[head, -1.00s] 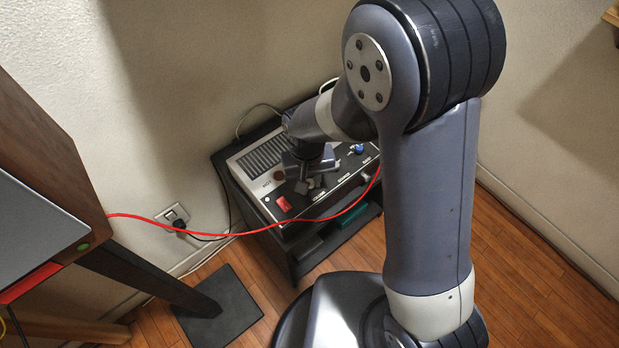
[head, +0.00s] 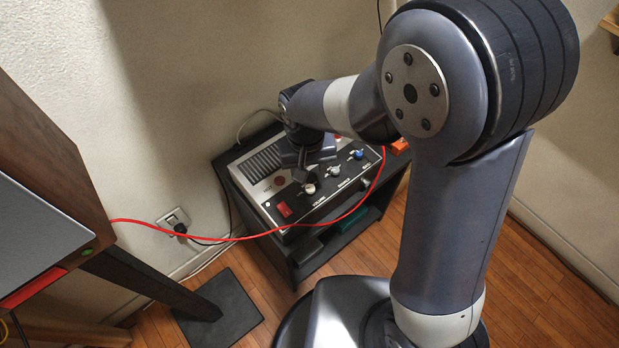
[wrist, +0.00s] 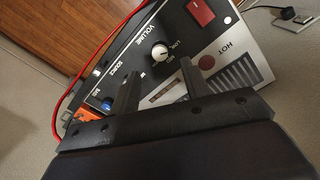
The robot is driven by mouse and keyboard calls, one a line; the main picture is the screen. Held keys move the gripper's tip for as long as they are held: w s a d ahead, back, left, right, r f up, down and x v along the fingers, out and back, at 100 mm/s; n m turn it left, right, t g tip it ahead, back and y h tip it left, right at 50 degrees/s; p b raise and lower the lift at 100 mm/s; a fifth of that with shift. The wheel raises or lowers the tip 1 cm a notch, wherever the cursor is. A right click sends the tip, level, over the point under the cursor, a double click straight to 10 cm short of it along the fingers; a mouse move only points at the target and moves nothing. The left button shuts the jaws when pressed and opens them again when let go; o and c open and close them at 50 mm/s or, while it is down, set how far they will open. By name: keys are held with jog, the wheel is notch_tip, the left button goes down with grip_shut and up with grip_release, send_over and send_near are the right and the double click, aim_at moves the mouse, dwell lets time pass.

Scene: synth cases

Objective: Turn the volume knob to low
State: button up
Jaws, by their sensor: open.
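The volume knob (head: 309,188) is a small pale knob on the black front strip of a grey radio-like unit (head: 262,207). In the wrist view the volume knob (wrist: 159,51) sits beside the printed word VOLUME, with LOW and MID marks by it. I cannot tell where it points. My gripper (head: 304,172) hangs over the unit, just behind the knob in the head view. In the wrist view my gripper (wrist: 157,66) is open, its two dark fingers apart, with the knob just beyond the gap between their tips. Nothing is held.
A red switch (head: 284,210) is left of the knob; a grey knob (head: 334,171) and blue knob (head: 357,154) are right. A red cable (head: 256,235) crosses in front of the unit. The unit stands on a dark shelf stand (head: 293,268) by the wall.

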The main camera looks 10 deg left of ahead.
aim_at(310, 188)
notch_tip(310, 188, up, 4)
jog(key=shift+a+r, duration=0.1)
dwell(0.4)
jog(key=f, duration=0.7)
jog(key=f+b, duration=0.1)
jog(key=f, duration=0.3)
jog(key=shift+d, duration=0.25)
jog(key=shift+r+m, duration=0.1)
jog(key=shift+m, duration=0.3)
